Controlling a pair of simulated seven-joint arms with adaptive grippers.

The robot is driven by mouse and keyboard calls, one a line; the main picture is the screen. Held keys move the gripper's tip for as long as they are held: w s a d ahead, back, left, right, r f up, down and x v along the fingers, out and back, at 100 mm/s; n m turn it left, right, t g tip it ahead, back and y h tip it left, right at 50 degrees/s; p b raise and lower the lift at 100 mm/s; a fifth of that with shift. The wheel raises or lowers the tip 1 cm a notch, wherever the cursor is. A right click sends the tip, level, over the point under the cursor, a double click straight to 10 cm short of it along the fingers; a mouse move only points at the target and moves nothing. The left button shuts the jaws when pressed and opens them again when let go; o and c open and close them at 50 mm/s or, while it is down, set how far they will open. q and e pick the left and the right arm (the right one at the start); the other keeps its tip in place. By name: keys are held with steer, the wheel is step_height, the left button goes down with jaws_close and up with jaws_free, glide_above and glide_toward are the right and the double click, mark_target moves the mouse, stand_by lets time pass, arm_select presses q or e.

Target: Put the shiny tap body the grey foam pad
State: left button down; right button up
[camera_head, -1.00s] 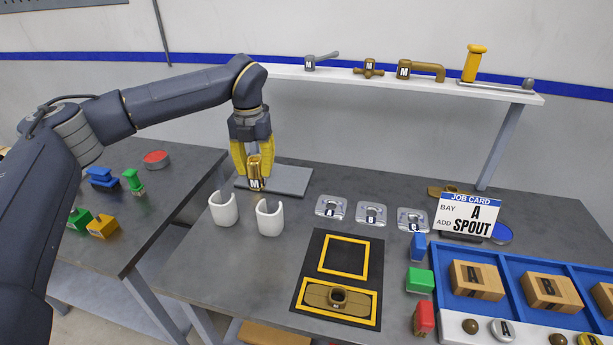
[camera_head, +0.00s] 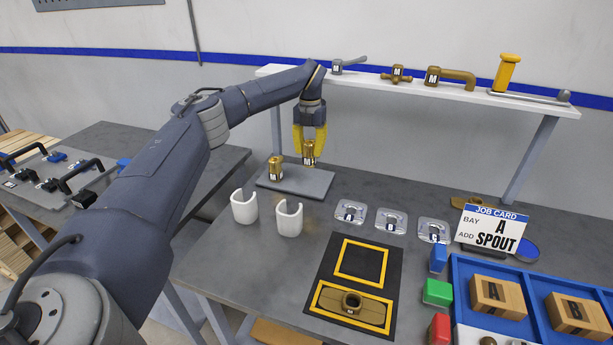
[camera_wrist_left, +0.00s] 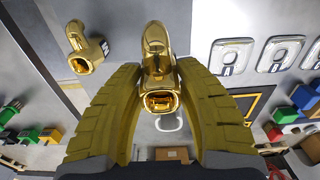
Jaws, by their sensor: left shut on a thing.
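My left gripper (camera_head: 310,142) is shut on a shiny gold tap body (camera_head: 308,156) marked M, held upright at the back right of the grey foam pad (camera_head: 305,186). It seems to be above the pad; I cannot tell the gap. A second shiny tap body (camera_head: 275,169) stands upright on the pad's left part, apart from the gripper. In the left wrist view the held tap body (camera_wrist_left: 157,65) sits between the yellow fingers, and the other tap body (camera_wrist_left: 86,50) is at upper left. My right gripper is not in view.
Two white open cups (camera_head: 289,219) stand in front of the pad. Clear fixtures (camera_head: 391,221) lie to its right. A black mat (camera_head: 341,305) with yellow frames holds a brown part. A shelf (camera_head: 400,88) with taps is behind. A job card (camera_head: 492,229) reads bay A, add spout.

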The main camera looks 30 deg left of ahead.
arm_select(q)
steer(key=shift+f, duration=4.45)
steer(key=shift+f, duration=0.1)
steer(key=c, duration=0.9)
jaws_free()
steer(key=shift+f, duration=0.1)
steer(key=shift+c, duration=0.2)
step_height(320, 180, up, 12)
steer(key=shift+w, duration=0.15)
